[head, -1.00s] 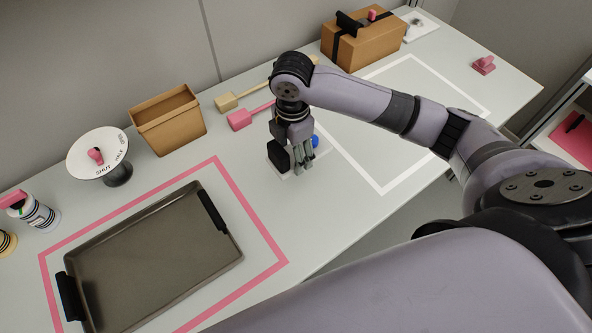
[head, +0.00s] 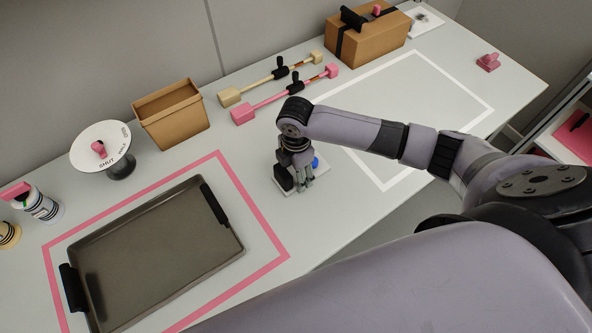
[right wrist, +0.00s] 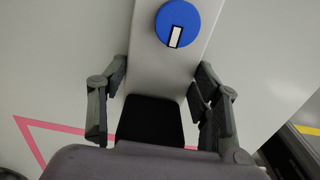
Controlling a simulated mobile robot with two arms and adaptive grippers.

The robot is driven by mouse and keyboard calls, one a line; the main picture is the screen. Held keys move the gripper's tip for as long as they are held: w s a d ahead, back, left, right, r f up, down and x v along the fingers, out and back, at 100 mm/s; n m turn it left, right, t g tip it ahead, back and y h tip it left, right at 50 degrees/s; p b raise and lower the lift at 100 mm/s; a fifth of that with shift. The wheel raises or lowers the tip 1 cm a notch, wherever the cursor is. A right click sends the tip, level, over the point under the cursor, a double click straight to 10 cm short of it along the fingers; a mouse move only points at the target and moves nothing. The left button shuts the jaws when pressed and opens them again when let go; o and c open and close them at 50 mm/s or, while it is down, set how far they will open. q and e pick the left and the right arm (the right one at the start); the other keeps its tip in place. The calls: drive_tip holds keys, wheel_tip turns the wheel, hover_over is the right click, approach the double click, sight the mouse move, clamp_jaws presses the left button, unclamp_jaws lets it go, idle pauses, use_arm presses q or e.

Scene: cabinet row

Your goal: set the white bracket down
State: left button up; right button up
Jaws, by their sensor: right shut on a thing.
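The white bracket (head: 324,171) is a pale plate with a blue round knob, low over the bare table just right of the pink outline. My right gripper (head: 302,186) points down and is shut on it, hiding much of it. In the right wrist view the bracket (right wrist: 152,60) runs up between the fingers (right wrist: 160,80), with its blue disc at the top and a black block between the fingers. I cannot tell whether its underside touches the table. My left gripper is out of view.
A dark tray (head: 160,262) lies inside the pink outline (head: 255,200). A white outline (head: 465,85) marks clear table to the right. An empty brown bin (head: 172,125), a round sign (head: 100,140), two rods and a strapped box (head: 375,42) stand along the back.

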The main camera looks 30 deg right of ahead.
drive_tip(key=o, duration=1.3)
drive_tip(key=shift+f, duration=0.1)
drive_tip(key=o, duration=0.4)
wheel_tip(320, 180, up, 12)
drive_tip(key=shift+r, duration=0.15)
